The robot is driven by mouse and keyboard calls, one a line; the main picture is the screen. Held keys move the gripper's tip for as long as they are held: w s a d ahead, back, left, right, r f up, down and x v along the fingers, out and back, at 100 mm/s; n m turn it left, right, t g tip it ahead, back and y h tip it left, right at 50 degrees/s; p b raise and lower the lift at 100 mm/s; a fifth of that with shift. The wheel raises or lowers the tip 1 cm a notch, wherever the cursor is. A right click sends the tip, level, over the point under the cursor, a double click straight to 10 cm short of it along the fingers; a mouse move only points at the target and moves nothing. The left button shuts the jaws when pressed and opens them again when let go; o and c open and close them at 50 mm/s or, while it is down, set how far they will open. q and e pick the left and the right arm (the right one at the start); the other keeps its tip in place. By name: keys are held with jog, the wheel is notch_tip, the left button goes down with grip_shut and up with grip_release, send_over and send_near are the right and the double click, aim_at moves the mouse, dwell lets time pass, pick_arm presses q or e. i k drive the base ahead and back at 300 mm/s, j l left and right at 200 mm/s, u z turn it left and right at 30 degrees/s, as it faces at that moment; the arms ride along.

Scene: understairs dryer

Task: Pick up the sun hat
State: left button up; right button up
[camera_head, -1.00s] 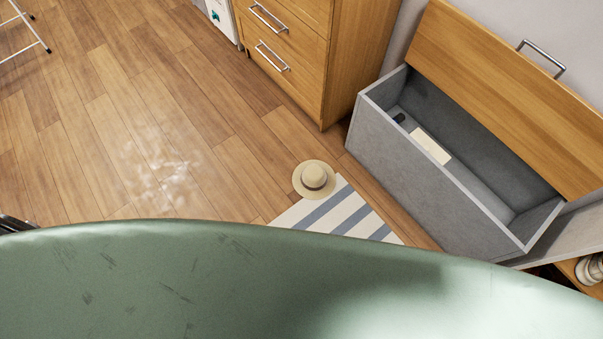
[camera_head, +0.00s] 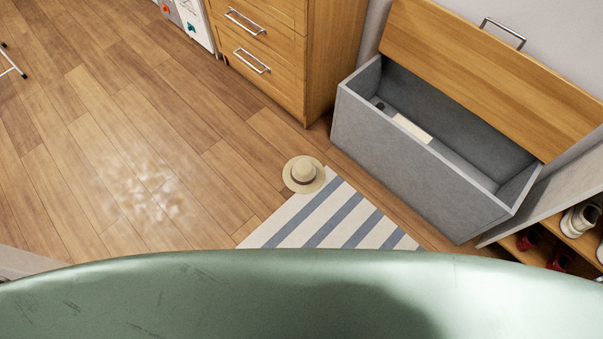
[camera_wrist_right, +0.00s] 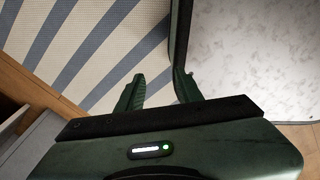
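The sun hat (camera_head: 304,174) is straw-coloured with a dark band. In the head view it lies crown up at the far left corner of the striped rug (camera_head: 325,220), near the chest. My right gripper (camera_wrist_right: 160,88) shows in the right wrist view, its two green fingers apart with nothing between them. The striped rug (camera_wrist_right: 75,50) lies beyond them there, and the hat is not in that view. My left gripper is not in view. My green body fills the bottom of the head view.
A grey chest (camera_head: 400,165) with its wooden lid raised stands right of the hat. A wooden drawer unit (camera_head: 270,55) stands behind. A shoe shelf (camera_head: 560,235) is at the right.

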aim_at(303, 175)
jog(key=i+j+z, duration=0.2)
jog(key=i+j, duration=0.4)
jog(key=i+j+z, duration=0.15)
jog(key=i+j, duration=0.35)
jog(key=j, duration=0.15)
